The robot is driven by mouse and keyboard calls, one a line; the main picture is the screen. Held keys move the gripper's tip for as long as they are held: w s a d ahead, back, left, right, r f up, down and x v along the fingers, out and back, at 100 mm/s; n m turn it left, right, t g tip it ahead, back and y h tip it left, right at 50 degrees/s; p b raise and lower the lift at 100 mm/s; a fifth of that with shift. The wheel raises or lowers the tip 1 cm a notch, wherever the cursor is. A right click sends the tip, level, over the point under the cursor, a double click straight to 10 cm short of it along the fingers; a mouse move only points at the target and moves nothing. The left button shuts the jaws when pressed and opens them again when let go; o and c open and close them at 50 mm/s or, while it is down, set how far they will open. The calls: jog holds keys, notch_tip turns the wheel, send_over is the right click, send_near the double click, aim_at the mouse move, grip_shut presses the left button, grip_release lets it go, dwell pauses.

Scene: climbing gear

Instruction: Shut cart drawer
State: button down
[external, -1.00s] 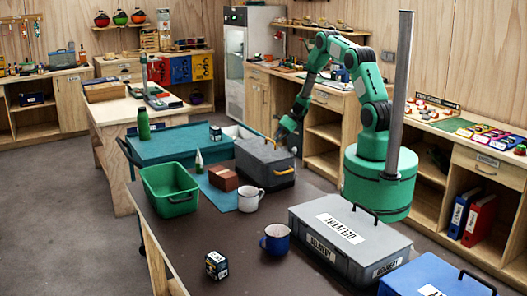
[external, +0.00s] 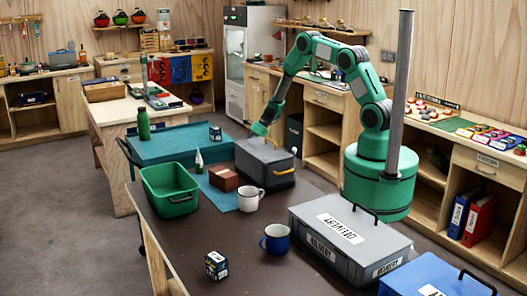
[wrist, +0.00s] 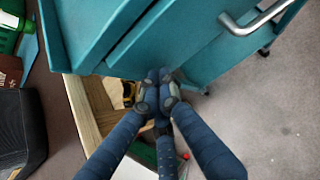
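The teal cart (external: 175,146) stands beyond the dark table in the external view. Its teal body and a metal handle (wrist: 258,18) fill the top of the wrist view. A pale wood-edged part (wrist: 88,112), which looks like the open drawer, shows below the teal body, with a small yellow and black item (wrist: 129,93) inside. My gripper (wrist: 156,90) has its dark fingertips together, close to the teal edge; I cannot tell whether they touch it. In the external view my gripper (external: 260,129) is above the back of the grey toolbox, and the drawer is largely hidden.
A grey toolbox (external: 265,164) stands on the dark table beside my gripper. A green crate (external: 170,190), a reddish-brown block (external: 224,179), a white mug (external: 249,199) and a blue mug (external: 275,239) are nearby. Open floor (wrist: 270,110) shows right in the wrist view.

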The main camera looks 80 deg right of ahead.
jog(key=shift+w+a, duration=0.1)
dwell(0.4)
jog(key=s+d+f+p+v, duration=0.1)
jog(key=f+p+v, duration=0.1)
jog(key=v, duration=1.1)
jog(key=shift+s+d, duration=0.2)
jog(key=shift+s, duration=0.05)
